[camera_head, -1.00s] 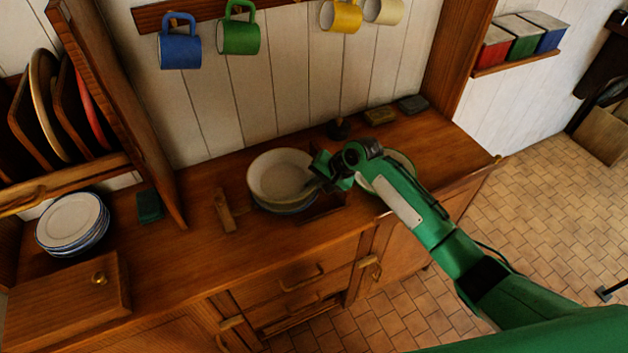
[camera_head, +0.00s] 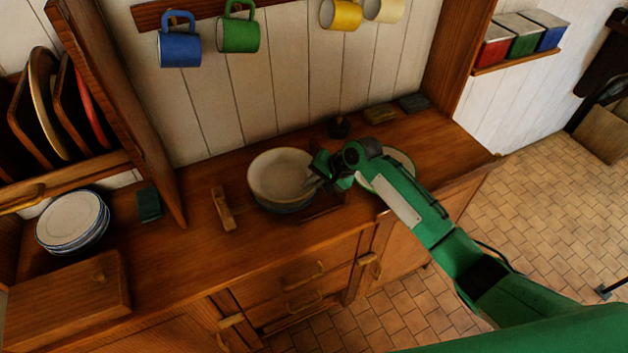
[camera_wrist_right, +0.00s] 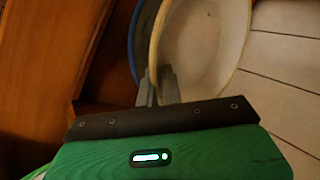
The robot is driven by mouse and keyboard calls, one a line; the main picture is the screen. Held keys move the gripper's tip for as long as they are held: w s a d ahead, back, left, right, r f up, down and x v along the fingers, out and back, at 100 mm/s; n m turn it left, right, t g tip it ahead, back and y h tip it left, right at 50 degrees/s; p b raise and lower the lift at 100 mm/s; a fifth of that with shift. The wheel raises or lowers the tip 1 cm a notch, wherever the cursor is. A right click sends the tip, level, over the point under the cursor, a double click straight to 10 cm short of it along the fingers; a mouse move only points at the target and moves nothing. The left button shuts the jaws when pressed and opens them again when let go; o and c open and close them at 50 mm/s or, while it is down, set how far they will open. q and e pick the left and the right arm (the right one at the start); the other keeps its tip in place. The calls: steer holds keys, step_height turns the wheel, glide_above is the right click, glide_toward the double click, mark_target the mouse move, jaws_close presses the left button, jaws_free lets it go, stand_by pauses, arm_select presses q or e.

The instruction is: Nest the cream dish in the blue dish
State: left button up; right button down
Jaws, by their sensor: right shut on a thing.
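The cream dish (camera_head: 279,174) sits over the blue dish (camera_head: 287,208) on the wooden counter in the head view. Only a blue-grey edge of the blue dish shows beneath it. In the right wrist view the cream dish (camera_wrist_right: 200,45) fills the upper middle, with the blue dish's rim (camera_wrist_right: 137,40) at its left. My right gripper (camera_head: 316,180) is shut on the right rim of the cream dish; its fingers show in the wrist view (camera_wrist_right: 160,88). Whether the cream dish touches the blue dish's bottom is hidden. My left gripper is not in view.
A plate (camera_head: 402,160) lies behind my right arm. A wooden block (camera_head: 222,209) lies left of the dishes. A stack of plates (camera_head: 72,222) and a wooden box (camera_head: 68,303) are at the left. Mugs hang above, including a blue one (camera_head: 180,45).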

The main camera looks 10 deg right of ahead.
steer(key=shift+f, duration=0.8)
stand_by(0.6)
steer(key=c, duration=1.5)
jaws_free()
steer(key=shift+s, duration=0.1)
steer(key=shift+f, duration=0.2)
steer(key=shift+r, duration=0.1)
steer(key=shift+r+p, duration=4.1)
